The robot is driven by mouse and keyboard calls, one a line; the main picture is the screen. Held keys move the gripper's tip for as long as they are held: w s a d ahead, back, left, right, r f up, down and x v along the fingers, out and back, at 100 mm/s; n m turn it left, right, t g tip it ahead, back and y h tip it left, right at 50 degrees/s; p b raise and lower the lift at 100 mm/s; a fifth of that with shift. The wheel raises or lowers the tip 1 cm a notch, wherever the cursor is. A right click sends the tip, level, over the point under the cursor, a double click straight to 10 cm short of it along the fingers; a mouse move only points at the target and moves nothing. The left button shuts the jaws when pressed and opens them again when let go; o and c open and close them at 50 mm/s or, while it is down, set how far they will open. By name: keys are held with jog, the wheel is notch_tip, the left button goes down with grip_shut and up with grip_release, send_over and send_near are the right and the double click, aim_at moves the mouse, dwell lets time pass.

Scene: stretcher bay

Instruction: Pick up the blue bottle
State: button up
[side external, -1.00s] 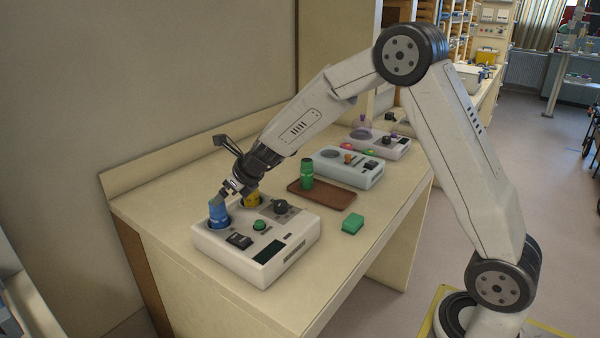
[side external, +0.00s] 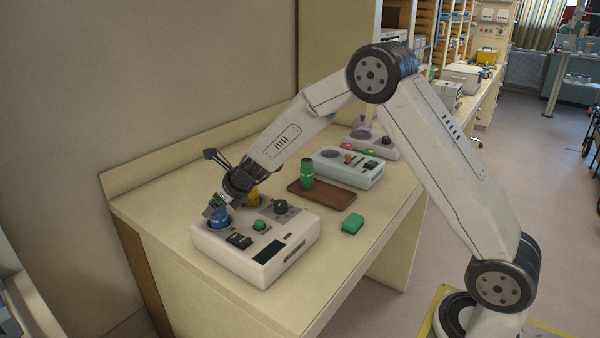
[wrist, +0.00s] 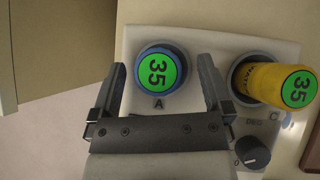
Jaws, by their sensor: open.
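The blue bottle (side external: 219,218) stands in a round well of a white device (side external: 262,262) on the bench. In the wrist view its top shows a green label reading 35 (wrist: 157,72), beside the letter A. My gripper (wrist: 160,75) is open, with one finger on each side of the bottle and gaps visible. In the side view my gripper (side external: 213,208) is at the bottle's upper part and hides some of it. I cannot tell how far down the fingers reach. A yellow bottle (wrist: 285,84) stands in the well marked C, close to the right finger.
A dark knob (side external: 280,206) and green button (side external: 260,225) are on the device. A brown tray (side external: 330,200) with a green bottle (side external: 306,175), a green block (side external: 352,224) and a second device (side external: 350,167) are farther right. A bench edge board (side external: 150,172) runs behind.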

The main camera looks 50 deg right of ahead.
jog(key=shift+x, duration=1.5)
jog(key=shift+c, duration=0.2)
grip_shut()
jog(key=shift+r, duration=0.25)
jog(key=shift+r, duration=1.15)
jog(key=s+r, duration=1)
jog(key=s, duration=0.4)
jog(key=shift+r, duration=0.1)
